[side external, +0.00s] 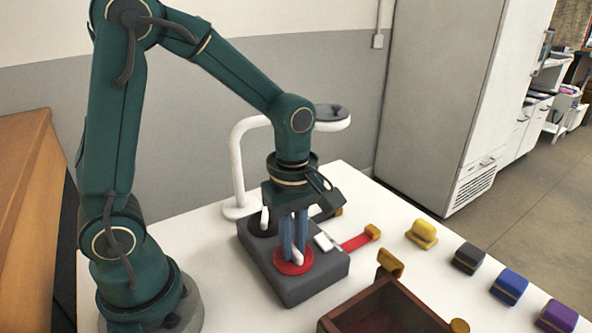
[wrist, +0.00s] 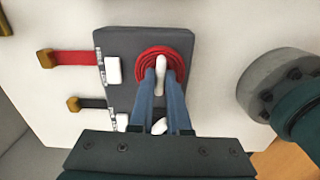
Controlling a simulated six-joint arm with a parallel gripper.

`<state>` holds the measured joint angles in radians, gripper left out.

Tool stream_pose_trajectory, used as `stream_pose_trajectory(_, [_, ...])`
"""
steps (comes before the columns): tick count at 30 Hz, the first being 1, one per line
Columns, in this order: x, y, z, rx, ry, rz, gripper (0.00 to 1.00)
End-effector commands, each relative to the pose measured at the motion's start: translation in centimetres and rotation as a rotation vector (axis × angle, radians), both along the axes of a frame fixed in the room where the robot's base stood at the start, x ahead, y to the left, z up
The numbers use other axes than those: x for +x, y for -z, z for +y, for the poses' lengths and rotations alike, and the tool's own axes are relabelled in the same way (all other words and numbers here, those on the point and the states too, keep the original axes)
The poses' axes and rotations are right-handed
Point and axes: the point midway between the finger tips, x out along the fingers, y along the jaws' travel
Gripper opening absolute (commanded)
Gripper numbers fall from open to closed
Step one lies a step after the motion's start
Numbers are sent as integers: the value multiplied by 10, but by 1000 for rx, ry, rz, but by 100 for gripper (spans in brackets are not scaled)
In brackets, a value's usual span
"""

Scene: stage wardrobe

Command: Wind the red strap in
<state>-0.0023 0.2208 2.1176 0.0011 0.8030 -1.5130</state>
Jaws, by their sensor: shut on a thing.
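A dark grey box (side external: 305,290) on the white table carries a red reel (side external: 283,263) with a white crank handle (side external: 298,257). The red strap (side external: 357,242) comes out of the box past a white block (side external: 325,242) and ends in a brass-coloured piece (side external: 373,231). In the wrist view, the strap (wrist: 76,57) lies straight, with a length outside the box, and red coils (wrist: 145,64) show on the reel. My gripper (wrist: 160,80) points down over the reel, its blue fingers shut on the white handle (wrist: 160,64). The fingers hide part of the reel.
A black strap (wrist: 92,103) and a second white handle (wrist: 159,126) belong to the same box. A brown open crate (side external: 375,305) stands close in front. Yellow (side external: 422,235), grey (side external: 468,257), blue (side external: 509,286) and purple (side external: 558,316) blocks line the right. A white curved stand (side external: 237,165) rises behind.

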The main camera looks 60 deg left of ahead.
Motion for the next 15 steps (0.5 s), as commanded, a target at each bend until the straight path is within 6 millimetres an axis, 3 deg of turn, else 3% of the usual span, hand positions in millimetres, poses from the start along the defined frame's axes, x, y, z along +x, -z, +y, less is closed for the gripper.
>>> stream_pose_trajectory(15, [0,-1,-1,-2,392,-1,0])
